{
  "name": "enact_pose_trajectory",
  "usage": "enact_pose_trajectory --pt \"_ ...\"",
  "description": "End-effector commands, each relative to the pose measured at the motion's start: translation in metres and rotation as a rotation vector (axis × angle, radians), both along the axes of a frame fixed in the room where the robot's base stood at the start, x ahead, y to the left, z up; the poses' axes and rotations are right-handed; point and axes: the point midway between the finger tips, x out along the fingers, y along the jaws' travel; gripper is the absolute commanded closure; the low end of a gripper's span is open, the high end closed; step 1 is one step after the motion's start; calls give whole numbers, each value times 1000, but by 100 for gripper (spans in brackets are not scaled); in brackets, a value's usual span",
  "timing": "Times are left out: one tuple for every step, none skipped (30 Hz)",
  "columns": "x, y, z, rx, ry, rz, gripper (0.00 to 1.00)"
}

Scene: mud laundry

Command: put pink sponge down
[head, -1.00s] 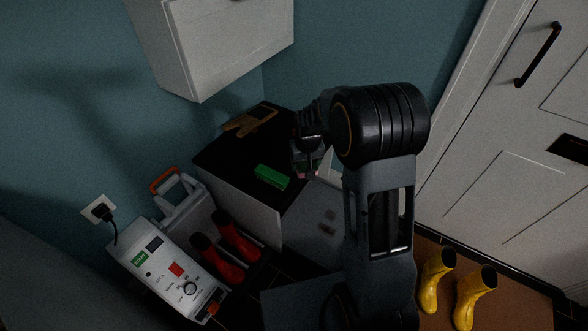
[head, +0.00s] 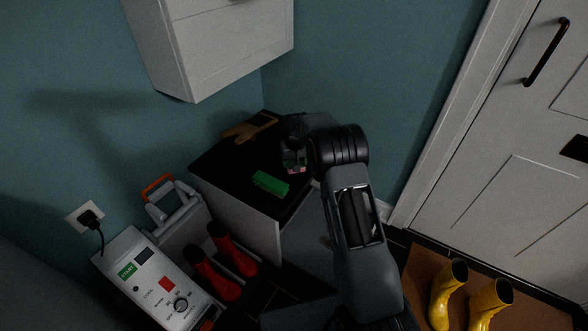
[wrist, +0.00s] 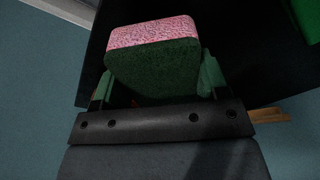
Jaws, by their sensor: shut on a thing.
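The pink sponge (wrist: 152,32), pink on one face with a dark green layer, is held between the fingers of my gripper (wrist: 160,88) in the wrist view. In the head view the sponge (head: 296,169) shows as a small pink patch at the tip of my gripper (head: 294,160), over the right part of the black counter top (head: 222,160). I cannot tell whether the sponge touches the counter.
A green block (head: 270,183) lies near the counter's front edge, close to the gripper. Red boots (head: 222,262), a control box (head: 155,280) and yellow boots (head: 470,295) stand below.

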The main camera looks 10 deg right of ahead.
Motion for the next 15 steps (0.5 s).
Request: enact_pose_trajectory --pt "1 0 -2 0 1 0 54" --pt "2 0 -3 0 1 0 54" --pt "3 0 -5 0 0 0 54" --pt "5 0 -7 0 0 0 54" --pt "7 1 -10 0 0 0 54" --pt "6 1 -16 0 2 0 54" --pt "5 1 -20 0 3 0 54" --pt "5 1 -25 0 3 0 54" --pt "5 1 -30 0 2 0 54" --pt "6 1 -33 0 1 0 54" --pt "6 1 -36 0 0 0 54" --pt "6 1 -38 0 0 0 54" --pt "6 1 -38 0 0 0 54" --pt "6 1 -38 0 0 0 54" --pt "6 1 -37 0 -1 0 54"
